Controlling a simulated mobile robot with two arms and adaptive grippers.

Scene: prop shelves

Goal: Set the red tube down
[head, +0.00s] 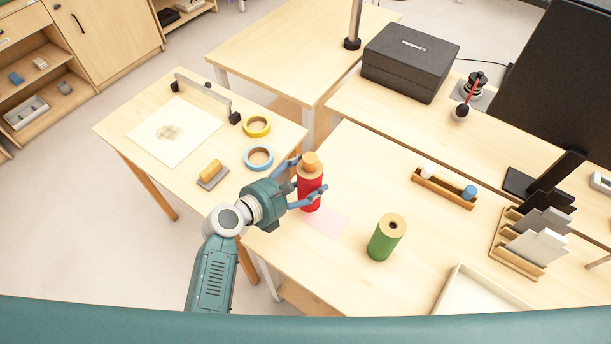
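The red tube (310,184) stands upright with a tan wooden top at the near left part of the right-hand table. My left gripper (312,176) has its blue fingers on either side of the tube and is shut on it. One finger crosses the tube's front and the other is at its far left side. The tube's lower end is at the upper left part of a pink square (325,222) on the table. I cannot tell whether its base touches the surface. My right gripper is not in view.
A green tube (383,242) stands right of the pink square. A wooden holder (440,192), card rack (515,262) and pale tray (455,295) are farther right. Blue tape (248,159) and yellow tape (247,127) lie on the left table. The table between the tubes and holder is clear.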

